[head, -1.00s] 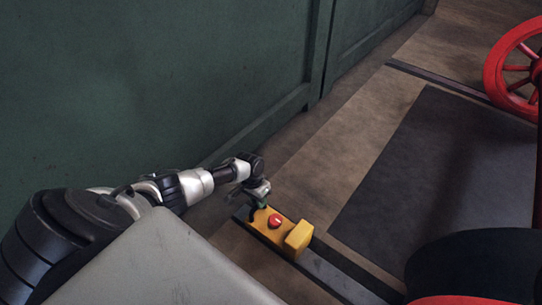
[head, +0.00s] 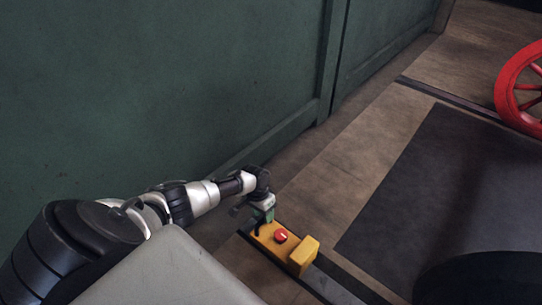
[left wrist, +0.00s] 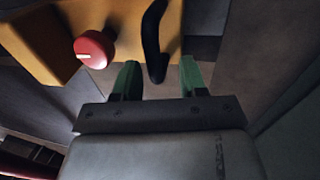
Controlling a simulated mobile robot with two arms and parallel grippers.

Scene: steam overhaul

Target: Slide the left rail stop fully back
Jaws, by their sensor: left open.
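The left rail stop (head: 264,235) is a yellow body on a dark floor rail, with a red knob (head: 281,237) and a raised yellow block (head: 303,250) at its near end. In the left wrist view its yellow body (left wrist: 40,35), red knob (left wrist: 95,49) and a black upright handle (left wrist: 152,40) show. My left gripper (head: 264,215) is over the far end of the stop. Its green fingers (left wrist: 159,70) are open, one on each side of the handle's end, with visible gaps. My right gripper is not in view.
A dark green wall (head: 170,90) runs along the left. The dark rail (head: 335,287) continues towards the lower right. A dark floor panel (head: 440,190) lies to the right, and a red spoked wheel (head: 507,90) stands at the right edge.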

